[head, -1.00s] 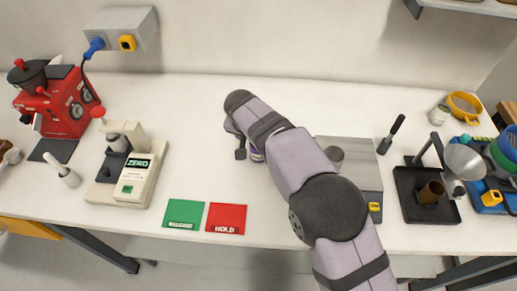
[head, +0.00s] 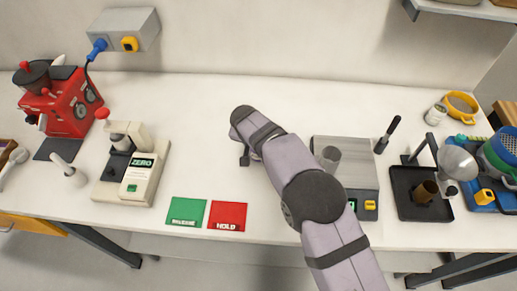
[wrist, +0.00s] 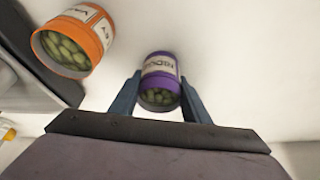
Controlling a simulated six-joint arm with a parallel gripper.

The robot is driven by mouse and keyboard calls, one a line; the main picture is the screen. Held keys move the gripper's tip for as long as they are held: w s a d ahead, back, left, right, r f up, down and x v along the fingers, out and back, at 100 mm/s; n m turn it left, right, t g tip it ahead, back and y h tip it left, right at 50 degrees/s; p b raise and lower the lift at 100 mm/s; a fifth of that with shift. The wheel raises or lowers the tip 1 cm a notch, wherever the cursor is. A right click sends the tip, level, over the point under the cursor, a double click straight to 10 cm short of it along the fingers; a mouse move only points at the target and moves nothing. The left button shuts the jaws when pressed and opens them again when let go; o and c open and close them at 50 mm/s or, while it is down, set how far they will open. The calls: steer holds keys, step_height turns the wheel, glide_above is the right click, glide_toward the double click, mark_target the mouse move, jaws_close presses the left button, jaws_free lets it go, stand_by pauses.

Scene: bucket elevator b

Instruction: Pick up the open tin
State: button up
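In the wrist view a purple tin (wrist: 160,80) with a pale label and green beans showing at its open end is between the two fingers of my gripper (wrist: 161,95). The fingers are spread on either side of it; I cannot tell whether either touches it. An orange tin (wrist: 74,40), also with green beans at its open end, is to the left, outside the fingers. In the head view my arm hides both tins, and only a dark part of my gripper (head: 245,158) shows at the arm's far end.
Green (head: 186,211) and red (head: 227,215) mats lie at the front edge. A white machine (head: 133,165) and a red grinder (head: 65,105) stand left. The back middle table is clear.

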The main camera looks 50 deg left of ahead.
steer(key=c, duration=0.5)
steer(key=shift+c, duration=0.2)
steer(key=shift+r, duration=0.2)
step_height(320, 180, up, 10)
steer(key=b, duration=0.3)
